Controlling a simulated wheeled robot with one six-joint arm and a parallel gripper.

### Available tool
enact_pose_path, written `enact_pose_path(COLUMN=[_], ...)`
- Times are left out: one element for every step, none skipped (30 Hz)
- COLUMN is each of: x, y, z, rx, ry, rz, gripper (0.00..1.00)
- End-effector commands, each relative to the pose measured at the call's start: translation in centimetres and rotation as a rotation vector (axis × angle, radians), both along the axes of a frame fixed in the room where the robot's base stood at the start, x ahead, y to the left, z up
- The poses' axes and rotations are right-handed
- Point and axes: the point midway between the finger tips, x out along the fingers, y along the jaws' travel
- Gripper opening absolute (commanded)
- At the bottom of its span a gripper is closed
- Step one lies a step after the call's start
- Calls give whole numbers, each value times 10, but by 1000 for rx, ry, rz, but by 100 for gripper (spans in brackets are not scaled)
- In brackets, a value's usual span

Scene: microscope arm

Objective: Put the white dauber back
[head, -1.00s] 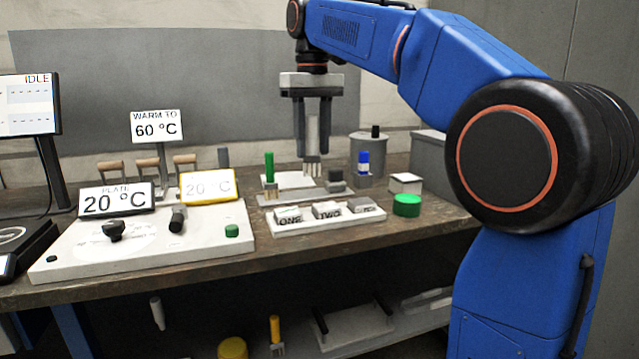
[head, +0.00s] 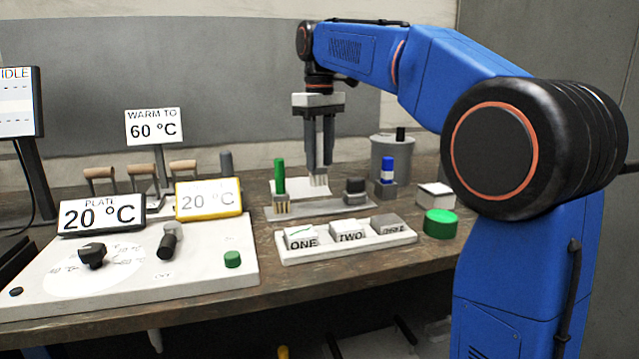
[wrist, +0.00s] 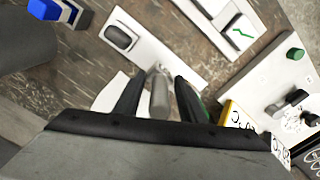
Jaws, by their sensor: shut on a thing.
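My gripper (head: 319,166) points down over the back of the bench, shut on the white dauber (head: 319,180). The dauber hangs upright with its pale bristles downward, just above or behind the grey rack (head: 325,208); the exact gap is unclear. In the wrist view the dauber's grey-white handle (wrist: 160,95) shows between the two dark fingers, by the edge of the rack (wrist: 182,66). The green-handled dauber (head: 280,180) stands at the rack's left end. A dark block (head: 355,190) sits at its right end.
A white tray of labelled blocks (head: 345,246) lies in front of the rack, with a green round pad (head: 441,223) to its right. A blue-capped bottle (head: 387,170) and grey canister (head: 391,152) stand behind right. The hotplate panel (head: 200,280) is left.

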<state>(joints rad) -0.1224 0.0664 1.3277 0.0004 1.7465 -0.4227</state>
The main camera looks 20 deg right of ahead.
Motion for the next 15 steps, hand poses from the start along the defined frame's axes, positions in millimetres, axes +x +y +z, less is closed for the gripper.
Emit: enact_pose_path(x=[-1,-1,0,0,0,-1,-1,-1,-1,-1,-1,-1,-1,-1,-1], y=[0,0,0,0,0,0,0,0,0,0,0,0,0,0,0], z=[-7,-9,-12,-14,-16,-18,-21,-25,-30,-35,-39,-44,-48,-50,-54], rx=[0,0,0,0,-1,0,0,-1,0,0,0,0,0,-1,-1], ry=[2,2,0,0,1,1,2,1,1,2,1,1,1,1,1], rz=[0,0,0,-1,-1,-1,-1,-1,-1,-1,-1,-1,-1,-1,-1], gripper=[3,3,3,3,3,3,3,3,3,3,3,3,3,3,3])
